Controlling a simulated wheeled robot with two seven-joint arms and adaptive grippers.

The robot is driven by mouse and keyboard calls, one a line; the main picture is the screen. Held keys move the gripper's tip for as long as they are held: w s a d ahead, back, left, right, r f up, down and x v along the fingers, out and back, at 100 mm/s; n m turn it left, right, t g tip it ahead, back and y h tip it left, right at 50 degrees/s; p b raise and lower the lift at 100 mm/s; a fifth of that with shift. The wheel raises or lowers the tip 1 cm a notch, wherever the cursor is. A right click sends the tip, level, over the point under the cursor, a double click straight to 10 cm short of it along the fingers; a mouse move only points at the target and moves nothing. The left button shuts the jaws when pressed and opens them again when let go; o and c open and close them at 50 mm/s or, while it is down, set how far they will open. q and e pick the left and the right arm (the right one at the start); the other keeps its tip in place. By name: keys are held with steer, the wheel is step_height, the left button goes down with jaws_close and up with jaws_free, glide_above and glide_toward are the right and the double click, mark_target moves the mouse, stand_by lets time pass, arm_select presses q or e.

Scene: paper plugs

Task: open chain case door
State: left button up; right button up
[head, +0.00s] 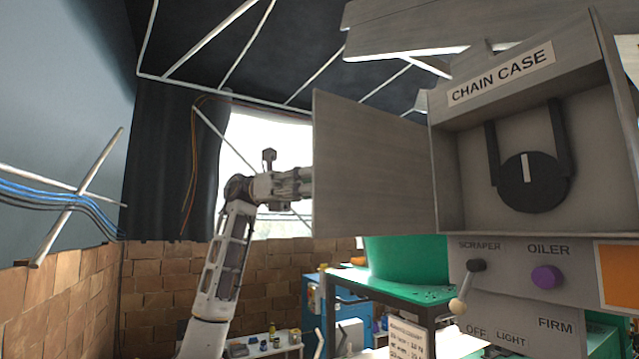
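The chain case (500,97) is a grey metal box at the right, with a "CHAIN CASE" label on its top face. Its door (372,165), a flat grey panel, stands open, swung out to the left from the box's left edge. The inside is exposed and shows a black round dial (533,182) with a white mark and a dark bracket. My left gripper (303,184) is at the door's free left edge. Its fingertips meet the edge or pass behind it, so their opening and any contact are unclear. My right gripper is out of view.
A green machine part (408,260) stands below the door. A low table (262,346) with small items is at the bottom.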

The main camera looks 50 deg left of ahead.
arm_select(q)
steer(key=shift+a, duration=0.15)
steer(key=v, duration=1.1)
steer(key=shift+a, duration=0.35)
steer(key=shift+s, duration=0.15)
stand_by(0.3)
